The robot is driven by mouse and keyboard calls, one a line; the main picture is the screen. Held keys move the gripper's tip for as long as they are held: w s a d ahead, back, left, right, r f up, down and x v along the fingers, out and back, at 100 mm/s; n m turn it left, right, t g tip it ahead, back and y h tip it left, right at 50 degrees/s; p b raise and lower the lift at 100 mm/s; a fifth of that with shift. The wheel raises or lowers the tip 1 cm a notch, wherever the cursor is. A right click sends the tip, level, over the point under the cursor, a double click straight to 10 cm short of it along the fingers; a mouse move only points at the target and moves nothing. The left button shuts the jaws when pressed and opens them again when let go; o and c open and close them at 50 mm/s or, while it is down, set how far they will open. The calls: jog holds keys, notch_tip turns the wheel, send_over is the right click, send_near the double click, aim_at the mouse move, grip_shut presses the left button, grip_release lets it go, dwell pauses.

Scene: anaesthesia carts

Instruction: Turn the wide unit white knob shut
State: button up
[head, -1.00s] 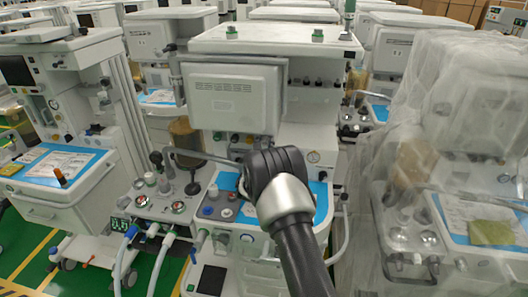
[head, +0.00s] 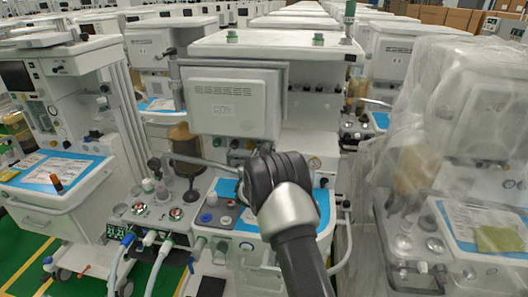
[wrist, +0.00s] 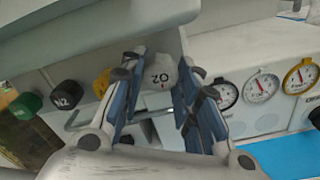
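The wide unit (head: 300,43) stands in the middle of the head view, with a grey monitor back on its front. In the wrist view its white knob (wrist: 160,72), marked O2, sits under a ledge. My gripper (wrist: 158,68) is open, with one finger to the left of the white knob and one to the right. The knob shows between the fingertips; I cannot tell whether they touch it. In the head view my wrist hides the fingers and the white knob.
Left of the white knob are a yellow knob (wrist: 102,83), a black N2 knob (wrist: 67,95) and a green knob (wrist: 25,105). Round gauges (wrist: 262,87) are to the right. A blue worktop (wrist: 288,157) lies below. A plastic-wrapped cart (head: 455,150) stands close on the right.

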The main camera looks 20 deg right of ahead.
jog(key=shift+o, duration=0.9)
jog(key=v, duration=1.2)
